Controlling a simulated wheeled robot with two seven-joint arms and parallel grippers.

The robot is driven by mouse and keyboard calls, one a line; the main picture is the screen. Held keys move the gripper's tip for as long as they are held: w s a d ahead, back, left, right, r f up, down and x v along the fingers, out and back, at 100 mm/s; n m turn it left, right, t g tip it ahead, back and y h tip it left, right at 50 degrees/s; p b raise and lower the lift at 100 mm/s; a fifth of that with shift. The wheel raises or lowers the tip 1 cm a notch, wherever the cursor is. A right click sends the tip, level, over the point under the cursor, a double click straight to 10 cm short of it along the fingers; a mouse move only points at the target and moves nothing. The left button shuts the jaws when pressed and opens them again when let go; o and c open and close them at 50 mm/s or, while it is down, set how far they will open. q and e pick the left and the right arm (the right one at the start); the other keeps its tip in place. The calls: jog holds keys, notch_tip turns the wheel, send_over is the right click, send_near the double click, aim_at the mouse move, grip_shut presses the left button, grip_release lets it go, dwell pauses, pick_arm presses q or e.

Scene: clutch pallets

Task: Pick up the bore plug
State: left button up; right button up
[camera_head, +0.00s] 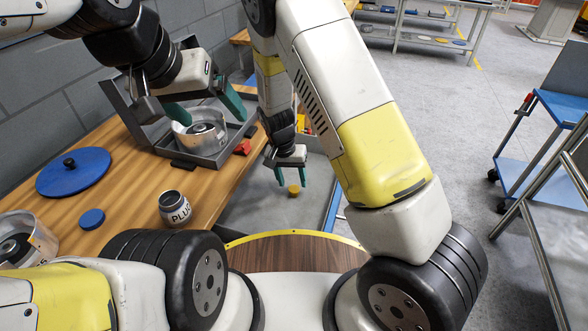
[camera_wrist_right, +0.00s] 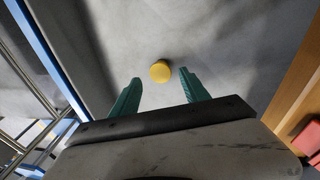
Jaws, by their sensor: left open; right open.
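A small yellow round piece, which looks like the bore plug (camera_head: 294,189), lies on a grey surface below the wooden table's right edge. It also shows as a yellow disc in the right wrist view (camera_wrist_right: 160,71). My right gripper (camera_head: 291,179) is open and points down at it. In the right wrist view the disc appears beyond and between the open teal fingertips (camera_wrist_right: 159,77), and nothing is held. My left gripper (camera_head: 206,108) is open above a silver ring-shaped housing (camera_head: 203,131) in a dark grey tray (camera_head: 194,158).
On the wooden table (camera_head: 133,152) are a can marked "PLU" (camera_head: 174,208), a blue disc (camera_head: 92,219), a blue knobbed lid (camera_head: 73,172) and another silver housing (camera_head: 28,238). A red piece (camera_head: 243,147) sits near the tray. A blue rail (camera_head: 332,209) borders the grey surface.

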aim_at(294, 188)
jog(key=shift+w+d+f, duration=0.1)
jog(key=shift+d+f, duration=0.1)
jog(key=shift+f, duration=1.7)
grip_shut()
jog(key=shift+r, duration=0.15)
